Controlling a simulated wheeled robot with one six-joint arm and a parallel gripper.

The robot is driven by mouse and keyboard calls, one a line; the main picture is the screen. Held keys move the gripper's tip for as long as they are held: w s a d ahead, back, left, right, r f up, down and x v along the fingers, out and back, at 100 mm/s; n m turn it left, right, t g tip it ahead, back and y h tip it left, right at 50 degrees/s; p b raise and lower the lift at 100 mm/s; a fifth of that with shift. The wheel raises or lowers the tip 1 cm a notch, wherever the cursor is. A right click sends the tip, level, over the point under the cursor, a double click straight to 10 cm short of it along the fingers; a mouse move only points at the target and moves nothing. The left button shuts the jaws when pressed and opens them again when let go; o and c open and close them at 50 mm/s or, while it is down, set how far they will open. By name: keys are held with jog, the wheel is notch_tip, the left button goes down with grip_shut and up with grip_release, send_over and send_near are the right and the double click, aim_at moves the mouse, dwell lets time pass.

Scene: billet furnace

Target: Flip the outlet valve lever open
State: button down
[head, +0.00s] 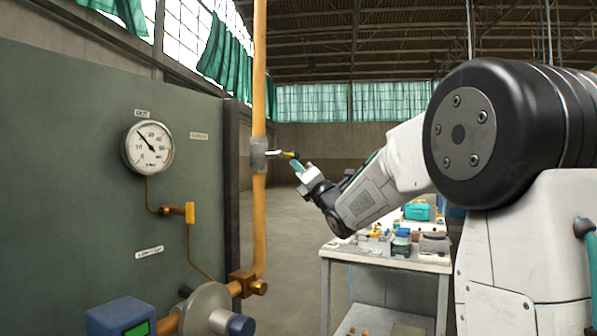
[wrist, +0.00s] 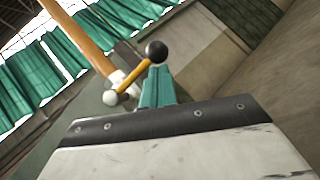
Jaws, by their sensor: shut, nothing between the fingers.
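The outlet valve (head: 259,155) is a grey body on the vertical orange pipe (head: 259,80). Its lever (head: 287,154) sticks out to the right, roughly across the pipe. In the wrist view the lever (wrist: 133,76) is a yellow rod with a black ball knob (wrist: 157,51) at one end and a white ball at the other. My gripper (head: 298,166) is shut and empty, its teal fingertips just below the lever's outer end. In the wrist view the fingertips (wrist: 157,74) overlap the area just under the knob; I cannot tell whether they touch it.
A green-grey panel (head: 75,180) with a round gauge (head: 148,147) stands at the left. A small yellow valve handle (head: 190,212) and a blue box with a green screen (head: 121,317) are lower. A cluttered workbench (head: 390,258) stands behind my arm. Open floor lies between panel and bench.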

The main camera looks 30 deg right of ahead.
jog(key=shift+w+d+r+n+y, duration=0.1)
jog(key=shift+r+n+y, duration=0.1)
jog(key=shift+n+y, duration=0.25)
jog(key=shift+d+r+n+y, duration=0.15)
jog(key=shift+n+y, duration=0.1)
jog(key=shift+n, duration=0.4)
jog(key=n+y, duration=0.1)
jog(key=r+n+y, duration=0.1)
jog(key=shift+w+d+n, duration=0.1)
jog(key=shift+n, duration=0.3)
jog(key=n+y, duration=0.1)
jog(key=r+n+y, duration=0.1)
jog(key=n+y, duration=0.1)
jog(key=shift+d+n+g, duration=0.1)
jog(key=shift+n+g, duration=0.2)
jog(key=s+a+r+n+g+y, duration=0.2)
jog(key=r+n+g+y, duration=0.5)
jog(key=n, duration=0.8)
jog(key=shift+a+r+g+y, duration=0.15)
jog(key=shift+a+g+y, duration=0.6)
jog(key=shift+y, duration=0.45)
jog(key=shift+s+r+n+g, duration=0.1)
jog(key=shift+r+n+g, duration=0.05)
jog(key=shift+n+g, duration=0.15)
jog(key=shift+d, duration=0.1)
